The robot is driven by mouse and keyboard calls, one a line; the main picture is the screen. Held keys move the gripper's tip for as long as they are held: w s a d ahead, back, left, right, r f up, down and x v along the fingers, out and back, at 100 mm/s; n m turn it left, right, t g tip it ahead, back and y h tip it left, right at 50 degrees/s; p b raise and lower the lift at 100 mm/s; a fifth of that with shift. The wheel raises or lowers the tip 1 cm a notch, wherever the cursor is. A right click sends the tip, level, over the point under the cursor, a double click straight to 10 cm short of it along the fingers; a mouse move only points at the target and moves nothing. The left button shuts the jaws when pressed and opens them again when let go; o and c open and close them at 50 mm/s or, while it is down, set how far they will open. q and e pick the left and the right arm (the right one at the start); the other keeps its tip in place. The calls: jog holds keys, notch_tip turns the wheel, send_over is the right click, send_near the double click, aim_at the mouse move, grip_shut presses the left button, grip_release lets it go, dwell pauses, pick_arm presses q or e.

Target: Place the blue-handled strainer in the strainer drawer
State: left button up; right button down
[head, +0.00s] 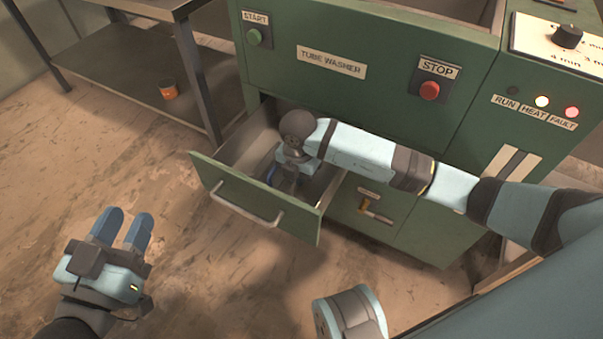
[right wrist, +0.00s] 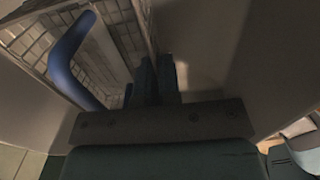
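The strainer (right wrist: 35,39) is a wire-mesh basket with a thick blue handle (right wrist: 65,57), seen in the right wrist view to the left of my fingers. It lies within the open drawer (head: 258,196); in the head view, only a little blue shows under my right arm. My right gripper (right wrist: 157,80) points down into the drawer, its two dark fingers close together beside the handle. No part of the handle is clearly seen between them. My left gripper (head: 122,228) is over the floor at the lower left, its blue fingers apart and empty.
The drawer is pulled out of the green tube washer (head: 340,85). To its right is a closed green front with a small handle (head: 374,209). A metal shelf table (head: 120,64) holding an orange tin (head: 168,89) stands at the back left. The floor (head: 120,160) at left is clear.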

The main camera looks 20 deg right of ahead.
pick_arm(q)
jog(key=shift+s+a+f, duration=0.1)
jog(key=shift+s, duration=0.1)
pick_arm(e)
jog(key=c, duration=1.3)
grip_release()
jog(key=shift+c, duration=0.2)
